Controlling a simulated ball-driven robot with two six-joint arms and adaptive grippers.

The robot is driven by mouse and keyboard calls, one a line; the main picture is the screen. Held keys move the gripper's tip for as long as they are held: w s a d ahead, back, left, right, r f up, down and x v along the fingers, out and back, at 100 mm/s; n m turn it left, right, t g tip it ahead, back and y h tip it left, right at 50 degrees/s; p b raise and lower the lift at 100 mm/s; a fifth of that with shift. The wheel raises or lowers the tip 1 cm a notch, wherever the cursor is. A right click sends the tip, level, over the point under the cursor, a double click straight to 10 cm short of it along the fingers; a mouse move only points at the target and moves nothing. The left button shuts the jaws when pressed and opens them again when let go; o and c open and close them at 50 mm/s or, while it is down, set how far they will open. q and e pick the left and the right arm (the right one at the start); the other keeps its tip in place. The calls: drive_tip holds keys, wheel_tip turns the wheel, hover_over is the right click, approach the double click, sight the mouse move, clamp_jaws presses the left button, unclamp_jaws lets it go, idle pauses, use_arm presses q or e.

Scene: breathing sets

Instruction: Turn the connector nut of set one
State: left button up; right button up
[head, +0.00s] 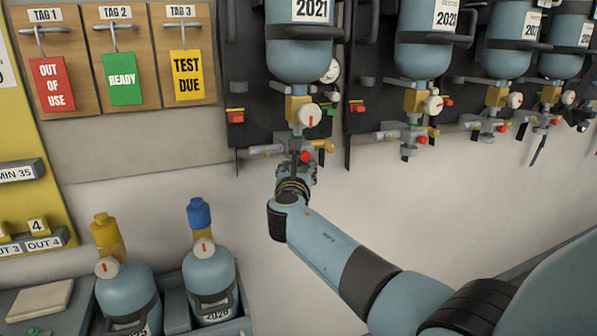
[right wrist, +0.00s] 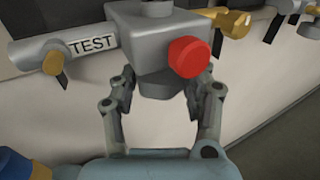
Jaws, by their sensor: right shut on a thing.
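The leftmost hanging breathing set, with a blue cylinder (head: 299,55) marked 2021, hangs upside down on a dark backplate. Below its brass valve (head: 298,107) is a grey block with a red knob (right wrist: 188,57) and a side tube labelled TEST (right wrist: 92,43). My right gripper (head: 298,168) reaches up under this block. In the right wrist view its fingers (right wrist: 160,82) are closed from both sides around the grey connector nut (right wrist: 155,87) under the block. The nut is mostly hidden by the gripper in the head view. My left gripper is not in view.
More sets with blue cylinders (head: 428,48) hang in a row to the right. Three tags hang at upper left: OUT OF USE (head: 53,85), READY (head: 122,80) and TEST DUE (head: 187,75). Two cylinders (head: 209,275) stand at lower left. The wall below the sets is clear.

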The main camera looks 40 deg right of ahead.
drive_tip(key=m+g+h+b, duration=0.2)
drive_tip(key=g+h+b, duration=0.1)
drive_tip(key=shift+w+a+f+m, duration=0.1)
drive_tip(key=shift+w+m, duration=0.1)
drive_tip(key=shift+m, duration=0.2)
drive_tip(key=shift+m+g+h+b, duration=0.5)
drive_tip(key=shift+m+g+b, duration=0.2)
drive_tip(key=shift+g+b, duration=0.15)
drive_tip(key=shift+r, duration=0.2)
drive_tip(key=o, duration=1.2)
drive_tip(key=shift+c, duration=0.2)
drive_tip(key=shift+f, duration=0.1)
